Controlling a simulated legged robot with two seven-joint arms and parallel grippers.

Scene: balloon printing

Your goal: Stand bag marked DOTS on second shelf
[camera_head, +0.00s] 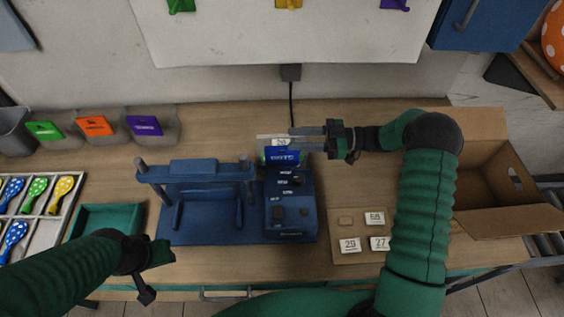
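A clear bag with a blue label (283,157) stands upright at the back of the blue machine; its small white lettering seems to read DOTS. My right gripper (305,139) reaches in from the right at the bag's top, its two fingers overlapping the bag's upper right part. Whether they grip it I cannot tell. My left gripper (160,274) is at the lower left near the table's front edge, fingers apart and empty. A wooden shelf (536,68) shows at the upper right with an orange dotted ball on it; which shelf level it is I cannot tell.
The blue machine (290,222) and its press frame (205,172) fill the middle. Green, orange (95,126) and purple bags stand at back left. A balloon tray (45,225) and teal tray (108,217) lie left. Number blocks (375,218) and an open cardboard box (490,224) are right.

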